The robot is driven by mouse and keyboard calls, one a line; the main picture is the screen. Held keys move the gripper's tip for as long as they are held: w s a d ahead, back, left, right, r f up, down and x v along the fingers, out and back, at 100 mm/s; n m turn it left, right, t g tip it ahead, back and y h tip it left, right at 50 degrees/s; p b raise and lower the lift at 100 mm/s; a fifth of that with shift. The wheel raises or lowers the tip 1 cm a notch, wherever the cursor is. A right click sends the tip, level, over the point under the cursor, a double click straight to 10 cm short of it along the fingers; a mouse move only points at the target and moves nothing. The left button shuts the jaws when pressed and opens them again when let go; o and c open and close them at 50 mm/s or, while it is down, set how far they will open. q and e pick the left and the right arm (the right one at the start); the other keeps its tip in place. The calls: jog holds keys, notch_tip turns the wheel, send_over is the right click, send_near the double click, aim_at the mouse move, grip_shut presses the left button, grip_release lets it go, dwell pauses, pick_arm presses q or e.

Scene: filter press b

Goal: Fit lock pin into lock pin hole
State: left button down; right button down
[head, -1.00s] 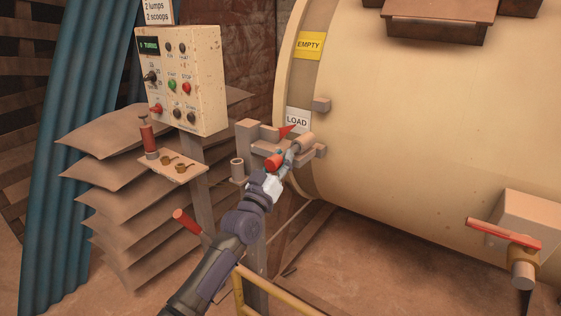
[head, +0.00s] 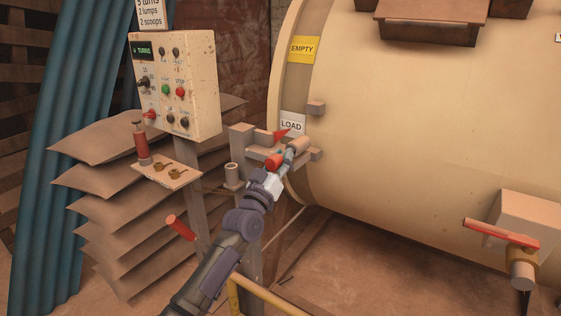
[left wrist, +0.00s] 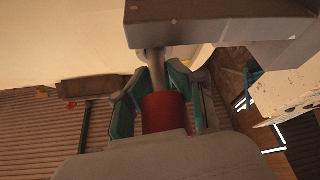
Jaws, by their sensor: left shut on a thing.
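My left gripper (head: 282,161) is at the bracket (head: 262,148) beside the drum's left rim. It is shut on the lock pin (head: 273,160), whose red grip shows between the teal fingers. In the left wrist view the red grip (left wrist: 165,112) sits between both fingers, and its grey shaft (left wrist: 157,70) points up at a block (left wrist: 215,20). The shaft's far end is at or behind the block's edge; I cannot tell whether it is in the lock pin hole. The hole itself is hidden. My right gripper is out of view.
The big cream drum (head: 430,120) fills the right, with EMPTY (head: 303,49) and LOAD (head: 291,124) labels. A red pointer (head: 283,134) is close above my gripper. The control panel (head: 176,85) stands left, above a small shelf (head: 166,172). A yellow rail (head: 265,298) runs below.

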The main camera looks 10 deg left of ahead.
pick_arm(q)
jog(key=shift+w+d+b, duration=0.35)
jog(key=shift+w+b, duration=0.5)
jog(key=shift+w, duration=0.05)
jog(key=c, duration=0.6)
grip_release()
jog(key=shift+r, duration=0.1)
